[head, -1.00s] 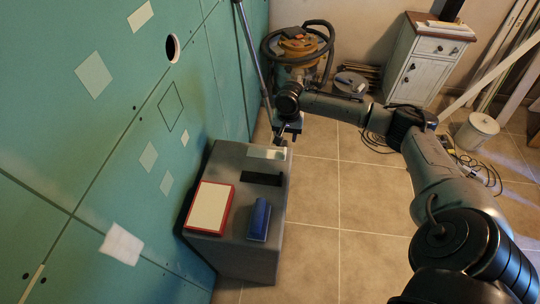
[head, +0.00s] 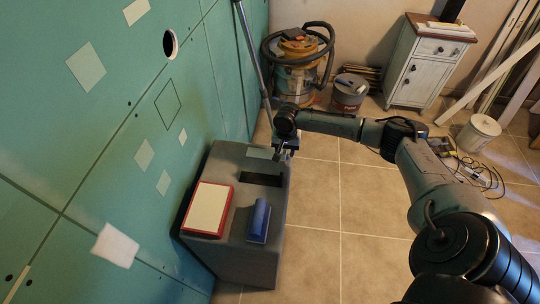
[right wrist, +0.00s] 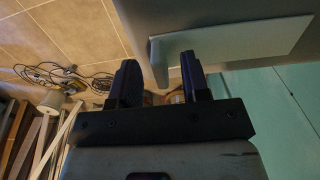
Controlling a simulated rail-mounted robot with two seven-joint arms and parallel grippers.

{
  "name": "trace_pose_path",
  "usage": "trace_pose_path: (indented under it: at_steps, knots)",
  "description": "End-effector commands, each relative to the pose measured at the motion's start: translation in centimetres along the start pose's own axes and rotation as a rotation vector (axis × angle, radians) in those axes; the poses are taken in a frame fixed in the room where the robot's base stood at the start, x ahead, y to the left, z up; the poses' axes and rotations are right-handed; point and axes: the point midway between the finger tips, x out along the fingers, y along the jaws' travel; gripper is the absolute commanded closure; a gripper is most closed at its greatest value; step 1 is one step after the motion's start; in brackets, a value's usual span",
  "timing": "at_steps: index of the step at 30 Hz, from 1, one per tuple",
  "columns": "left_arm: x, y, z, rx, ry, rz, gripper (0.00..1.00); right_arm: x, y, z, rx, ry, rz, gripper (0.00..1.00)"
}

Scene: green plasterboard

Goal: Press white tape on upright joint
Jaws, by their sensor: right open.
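A pale strip (head: 259,153), perhaps the white tape, lies on the far end of the grey stand (head: 228,262). In the right wrist view the strip (right wrist: 245,42) has a short end bent over the stand's edge. My right gripper (head: 284,154) is at that edge; its open fingers (right wrist: 158,80) stand either side of the bent end, and contact cannot be told. My left gripper is not in view.
A red-framed pad (head: 208,208) and a blue tool (head: 259,221) lie on the stand beside a dark slot (head: 262,178). A vacuum cleaner (head: 303,65), a bucket (head: 349,92) and a cabinet (head: 428,65) stand behind. The tiled floor at right is mostly clear.

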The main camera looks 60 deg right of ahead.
Motion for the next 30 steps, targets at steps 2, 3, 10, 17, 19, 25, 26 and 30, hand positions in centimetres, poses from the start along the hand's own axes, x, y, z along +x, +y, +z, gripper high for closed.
trace_pose_path:
  at_steps: [2,3,10,17,19,25,26,30]
  knots:
    - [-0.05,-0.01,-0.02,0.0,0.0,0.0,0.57,-0.05,0.0,-0.01,0.0,0.0,0.0,0.57]
    - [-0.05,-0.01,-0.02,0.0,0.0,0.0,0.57,-0.06,0.0,-0.01,0.0,0.0,0.0,0.57]
    - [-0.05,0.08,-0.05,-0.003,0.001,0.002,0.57,-0.06,0.0,0.0,0.0,0.0,0.0,0.75]
    - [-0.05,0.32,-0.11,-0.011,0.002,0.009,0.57,-0.07,0.0,0.0,0.0,0.0,0.0,0.97]
    - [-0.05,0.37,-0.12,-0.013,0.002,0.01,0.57,-0.07,0.0,0.0,0.0,0.0,0.0,1.0]
    - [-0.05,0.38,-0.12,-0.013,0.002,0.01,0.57,-0.08,-0.01,0.0,0.0,0.0,-0.001,1.0]
    - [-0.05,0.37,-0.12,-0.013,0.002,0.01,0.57,-0.08,-0.01,0.0,0.0,0.0,-0.001,1.0]
    - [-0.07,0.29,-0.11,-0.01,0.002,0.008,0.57,-0.12,-0.01,-0.01,0.0,0.0,-0.001,1.0]
